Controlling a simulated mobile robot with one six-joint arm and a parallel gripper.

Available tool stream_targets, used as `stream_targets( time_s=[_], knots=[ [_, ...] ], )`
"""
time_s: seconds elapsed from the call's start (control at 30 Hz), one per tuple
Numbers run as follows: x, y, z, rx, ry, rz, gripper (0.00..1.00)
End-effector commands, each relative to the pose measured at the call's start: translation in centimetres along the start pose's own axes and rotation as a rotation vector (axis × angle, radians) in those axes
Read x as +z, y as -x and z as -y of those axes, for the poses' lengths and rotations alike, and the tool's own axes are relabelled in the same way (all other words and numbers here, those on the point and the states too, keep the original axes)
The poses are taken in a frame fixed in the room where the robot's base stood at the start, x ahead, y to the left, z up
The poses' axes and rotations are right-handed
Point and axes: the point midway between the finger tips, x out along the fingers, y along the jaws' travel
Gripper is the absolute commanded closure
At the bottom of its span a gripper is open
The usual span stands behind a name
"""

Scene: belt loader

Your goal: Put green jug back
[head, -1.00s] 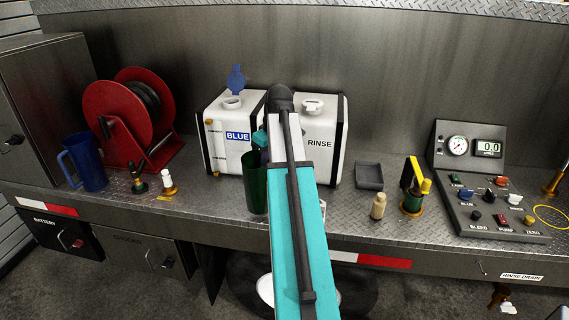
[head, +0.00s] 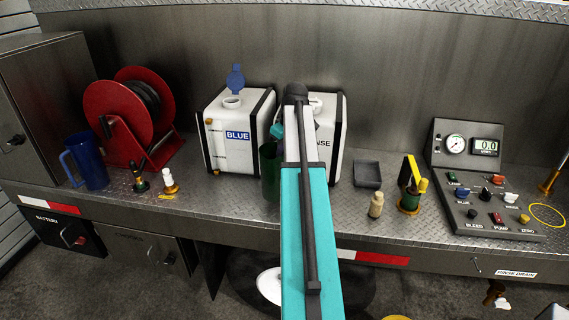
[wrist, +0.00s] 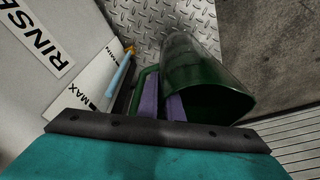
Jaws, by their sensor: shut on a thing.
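The green jug (head: 268,172) is upright or nearly so in the head view, in front of the two white tanks and partly hidden behind my arm. In the wrist view the jug (wrist: 205,85) shows its dark open mouth toward the camera, with the diamond-plate deck behind it. My gripper (wrist: 162,106) has its purple fingers shut on the jug's handle side. In the head view the fingers are hidden by my arm. I cannot tell whether the jug's base touches the deck.
The BLUE tank (head: 229,150) has its cap open. The RINSE tank (head: 326,165) is partly behind my arm. A blue jug (head: 88,165) and red hose reel (head: 125,120) stand left. Right are a grey tray (head: 368,175), a tan bottle (head: 376,205) and the control panel (head: 485,195).

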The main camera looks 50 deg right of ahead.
Motion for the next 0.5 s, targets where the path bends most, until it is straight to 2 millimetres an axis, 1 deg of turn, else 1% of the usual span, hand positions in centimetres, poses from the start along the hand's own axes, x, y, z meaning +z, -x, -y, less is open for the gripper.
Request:
stream_targets(
  time_s=[0.13,0.2,0.5],
  knots=[
    [-0.2,0.1,-1.3,0.000,-0.001,0.000,1.00],
    [0.1,-0.5,-1.0,-0.001,0.000,0.001,1.00],
    [0.6,-3.0,-1.1,-0.001,0.000,0.001,1.00]
  ],
)
